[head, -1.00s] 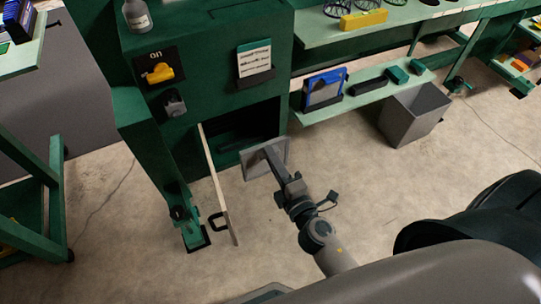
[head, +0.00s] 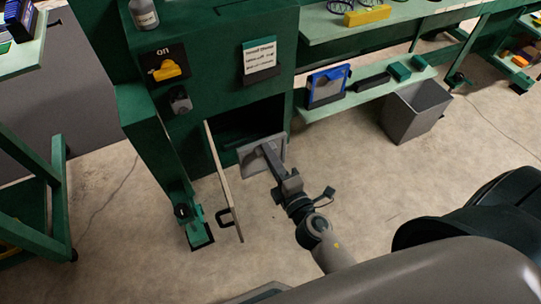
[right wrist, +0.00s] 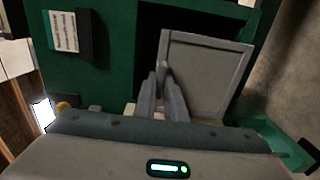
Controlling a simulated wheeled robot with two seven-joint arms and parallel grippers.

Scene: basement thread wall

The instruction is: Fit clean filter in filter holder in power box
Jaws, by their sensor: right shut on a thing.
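The power box is the dark green cabinet (head: 215,70), with a low dark opening (head: 236,122) at its front. Its pale door (head: 222,180) stands open to the left, with a black handle. My right gripper (head: 268,150) is shut on the edge of a flat grey-framed filter (head: 250,155), held at the right part of the opening's mouth. The right wrist view shows the filter (right wrist: 208,75) tilted, with the fingers (right wrist: 165,85) at its left side. The filter holder is not distinguishable in the dark interior. My left gripper is not in view.
A yellow switch (head: 167,69) marked "on" and a label card (head: 259,60) are on the cabinet front. A blue-framed panel (head: 327,86) stands on the lower shelf at right. The floor before the cabinet is clear.

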